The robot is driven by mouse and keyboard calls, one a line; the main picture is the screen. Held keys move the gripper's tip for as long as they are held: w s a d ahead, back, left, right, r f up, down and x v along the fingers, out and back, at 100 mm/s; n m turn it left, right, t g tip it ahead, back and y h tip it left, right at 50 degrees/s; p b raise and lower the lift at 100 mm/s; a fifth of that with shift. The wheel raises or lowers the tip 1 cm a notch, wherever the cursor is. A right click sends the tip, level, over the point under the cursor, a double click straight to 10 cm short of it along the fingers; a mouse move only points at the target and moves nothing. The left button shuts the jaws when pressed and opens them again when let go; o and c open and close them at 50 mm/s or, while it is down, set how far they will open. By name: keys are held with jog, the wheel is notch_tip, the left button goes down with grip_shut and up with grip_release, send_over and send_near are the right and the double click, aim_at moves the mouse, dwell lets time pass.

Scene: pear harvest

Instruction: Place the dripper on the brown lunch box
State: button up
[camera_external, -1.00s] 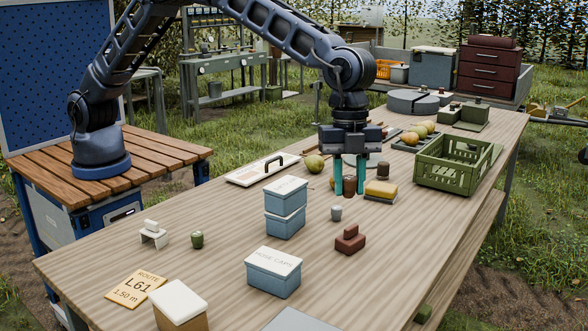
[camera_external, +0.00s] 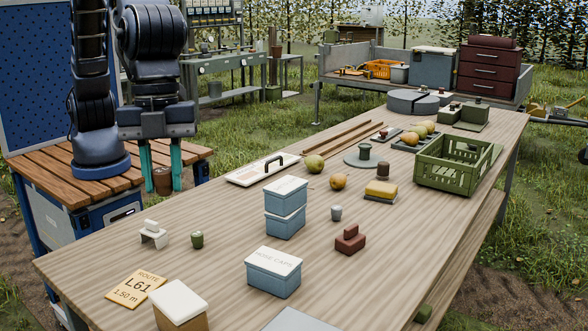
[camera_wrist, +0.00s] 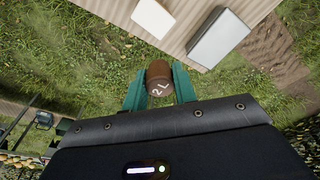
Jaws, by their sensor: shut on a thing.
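My gripper (camera_external: 161,172) hangs at the left, in front of the slatted bench and off the table's left side. Its green fingers are shut on a small brown cylinder, the dripper (camera_external: 163,182). In the wrist view the dripper (camera_wrist: 158,79) shows a pale "2 L" mark between the fingertips. The brown lunch box (camera_external: 184,320) stands at the near left of the table, cut off by the lower picture edge, with a white lid. A white lid, probably this box's, also shows at the top of the wrist view. The dripper is well apart from the box.
Stacked blue boxes (camera_external: 285,222) and a blue "hose caps" box (camera_external: 273,280) stand mid-table. A green crate (camera_external: 455,172) stands farther back.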

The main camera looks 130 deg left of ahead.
aim_at(176, 300)
jog(key=shift+s+d+f, duration=0.1)
jog(key=shift+s+d, duration=0.15)
notch_tip(176, 300, down, 20)
jog(key=shift+r, duration=0.15)
dwell(0.3)
jog(key=o, duration=0.9)
jog(key=shift+o, duration=0.2)
